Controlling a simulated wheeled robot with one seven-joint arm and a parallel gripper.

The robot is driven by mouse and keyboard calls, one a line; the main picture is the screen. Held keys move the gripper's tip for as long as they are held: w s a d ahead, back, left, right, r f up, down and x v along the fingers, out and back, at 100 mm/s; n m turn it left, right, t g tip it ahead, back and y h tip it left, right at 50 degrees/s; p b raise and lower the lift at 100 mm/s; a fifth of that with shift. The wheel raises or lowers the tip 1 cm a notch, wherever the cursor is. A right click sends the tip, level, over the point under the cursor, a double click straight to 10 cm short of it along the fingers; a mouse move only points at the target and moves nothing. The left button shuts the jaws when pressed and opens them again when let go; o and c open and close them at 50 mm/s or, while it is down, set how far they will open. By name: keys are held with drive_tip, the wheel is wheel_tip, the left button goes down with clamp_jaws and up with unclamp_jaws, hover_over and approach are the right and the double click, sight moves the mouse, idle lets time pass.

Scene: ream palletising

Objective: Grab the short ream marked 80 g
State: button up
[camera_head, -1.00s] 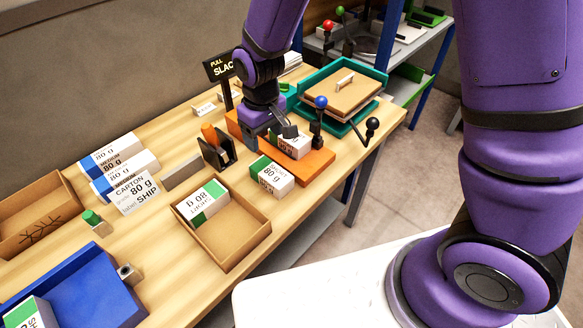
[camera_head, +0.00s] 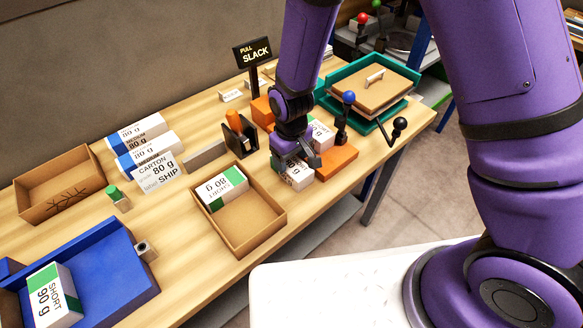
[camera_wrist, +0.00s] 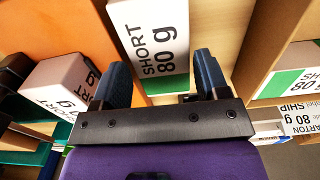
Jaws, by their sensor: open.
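A short white ream marked 80 g, with a green band, (camera_head: 297,178) lies on the table between the open carton and the orange block; my arm partly hides it in the head view. My gripper (camera_head: 292,160) is right above it. In the wrist view my gripper (camera_wrist: 160,85) is open, with one finger on each side of the ream (camera_wrist: 160,45), whose label reads SHORT 80 g; I cannot tell whether they touch it. Another short 80 g ream (camera_head: 222,187) lies in the cardboard carton (camera_head: 262,236).
Another ream (camera_head: 322,136) sits on the orange block (camera_head: 337,163). Behind are a black holder (camera_head: 241,141) and levers. Medium reams (camera_head: 140,140) and a label card (camera_head: 157,172) stand left. A short 90 g ream (camera_head: 56,295) lies in the blue tray (camera_head: 110,275).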

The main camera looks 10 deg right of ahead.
drive_tip(key=shift+f, duration=1.4)
drive_tip(key=c, duration=0.7)
drive_tip(key=shift+r, duration=0.1)
